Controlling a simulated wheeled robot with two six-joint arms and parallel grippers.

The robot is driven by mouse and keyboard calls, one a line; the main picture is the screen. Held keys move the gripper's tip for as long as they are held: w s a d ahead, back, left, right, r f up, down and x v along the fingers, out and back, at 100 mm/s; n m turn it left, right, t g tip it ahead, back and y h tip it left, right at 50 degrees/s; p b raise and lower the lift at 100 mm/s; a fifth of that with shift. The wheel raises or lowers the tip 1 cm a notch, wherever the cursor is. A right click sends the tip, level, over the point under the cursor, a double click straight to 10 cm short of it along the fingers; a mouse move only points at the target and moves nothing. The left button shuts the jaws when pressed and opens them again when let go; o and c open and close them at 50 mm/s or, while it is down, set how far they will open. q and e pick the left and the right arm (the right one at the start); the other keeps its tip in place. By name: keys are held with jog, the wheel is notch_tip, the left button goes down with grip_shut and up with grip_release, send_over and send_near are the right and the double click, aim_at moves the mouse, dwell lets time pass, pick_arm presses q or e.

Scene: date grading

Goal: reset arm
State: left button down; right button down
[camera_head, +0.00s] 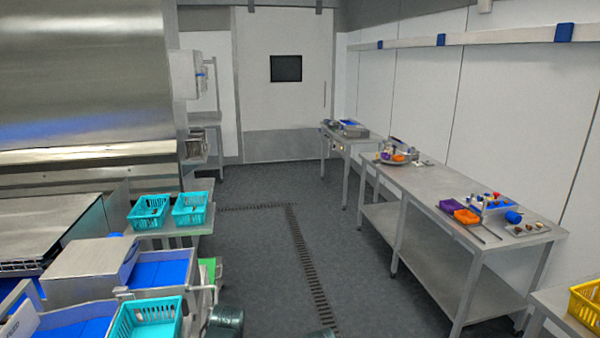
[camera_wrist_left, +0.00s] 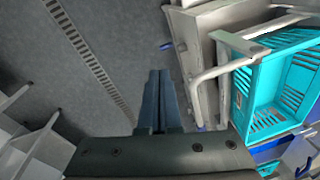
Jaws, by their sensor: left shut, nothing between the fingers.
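My left gripper (camera_wrist_left: 158,75) shows in the left wrist view with its two dark fingers together and nothing between them. It points out over the grey floor, apart from the metal frame to its right. In the head view I cannot make out its fingertips; only dark rounded parts that look like mine show at the bottom edge. My right gripper is not in view.
A turquoise basket (camera_head: 147,320) stands at the lower left beside the metal machine, and it also shows in the left wrist view (camera_wrist_left: 262,95). Two turquoise baskets (camera_head: 150,213) (camera_head: 189,210) stand farther back. A steel table (camera_head: 425,188) lines the right wall. The floor (camera_head: 255,255) between is clear.

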pick_arm(q)
jog(key=s+d+f+m+g+b, duration=0.1)
jog(key=s+d+f+m+b, duration=0.2)
jog(key=s+d, duration=0.5)
jog(key=d+f+b, duration=0.1)
jog(key=d, duration=0.3)
jog(key=shift+s+f+b, duration=0.15)
jog(key=shift+f+b, duration=0.2)
jog(key=shift+f, duration=0.05)
